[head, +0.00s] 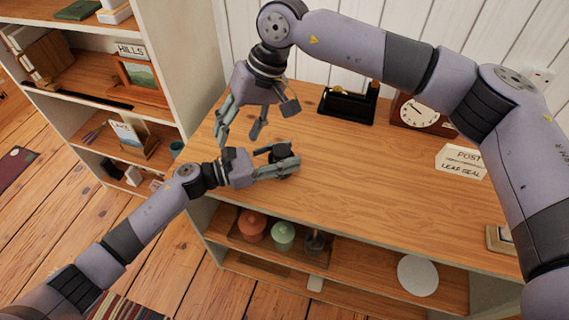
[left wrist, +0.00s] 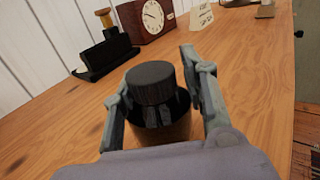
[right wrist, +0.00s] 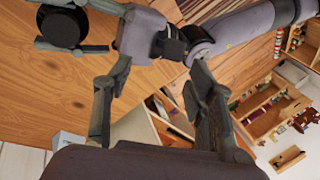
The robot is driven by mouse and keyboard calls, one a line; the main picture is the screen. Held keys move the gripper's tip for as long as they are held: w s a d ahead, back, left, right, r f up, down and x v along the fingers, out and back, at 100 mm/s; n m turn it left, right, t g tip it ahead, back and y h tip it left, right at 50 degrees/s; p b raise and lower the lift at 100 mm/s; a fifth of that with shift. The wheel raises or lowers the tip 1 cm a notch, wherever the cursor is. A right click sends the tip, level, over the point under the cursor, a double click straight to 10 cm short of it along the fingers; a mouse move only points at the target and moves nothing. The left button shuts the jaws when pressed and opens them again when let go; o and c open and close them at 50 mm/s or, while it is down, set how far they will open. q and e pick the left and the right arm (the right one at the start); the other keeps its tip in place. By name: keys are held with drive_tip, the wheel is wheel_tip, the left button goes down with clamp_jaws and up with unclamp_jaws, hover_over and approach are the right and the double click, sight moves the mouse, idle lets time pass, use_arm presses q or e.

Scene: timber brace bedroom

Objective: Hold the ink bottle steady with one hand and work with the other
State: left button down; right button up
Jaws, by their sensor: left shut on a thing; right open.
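The ink bottle (left wrist: 154,84) is dark, with a wide black ribbed cap on top. It stands upright on the wooden top near its left end. My left gripper (head: 289,162) is shut on it, one finger on each side; in the left wrist view the cap rises between the fingers. The bottle (head: 283,154) is partly hidden by the fingers in the head view. The round black cap also shows at the upper left of the right wrist view (right wrist: 62,27). My right gripper (head: 239,136) is open and empty, pointing down beside and apart from the bottle.
A black stand with a spool (head: 348,103), a clock (head: 421,116) and a lettered card (head: 461,160) stand toward the back. A bookcase (head: 180,60) is at the left. Pots (head: 251,227) sit on the shelf below. The top's middle is clear.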

sight(281, 150)
use_arm(q)
drive_tip(key=shift+f, duration=0.1)
use_arm(e)
drive_tip(key=w+d+h, duration=0.1)
drive_tip(key=d, duration=0.1)
drive_tip(key=w+d+f+t+h, duration=0.1)
drive_tip(key=d+h, duration=0.1)
drive_tip(key=d, duration=0.1)
drive_tip(key=w+d+h, duration=0.1)
drive_tip(key=d, duration=0.2)
drive_tip(key=shift+w+d+f+t, duration=0.1)
drive_tip(key=shift+d+f+t, duration=0.05)
drive_tip(key=shift+f+t, duration=0.2)
drive_tip(key=shift+w+f, duration=0.2)
drive_tip(key=shift+f, duration=3.75)
clamp_jaws()
drive_tip(key=shift+o, duration=0.3)
unclamp_jaws()
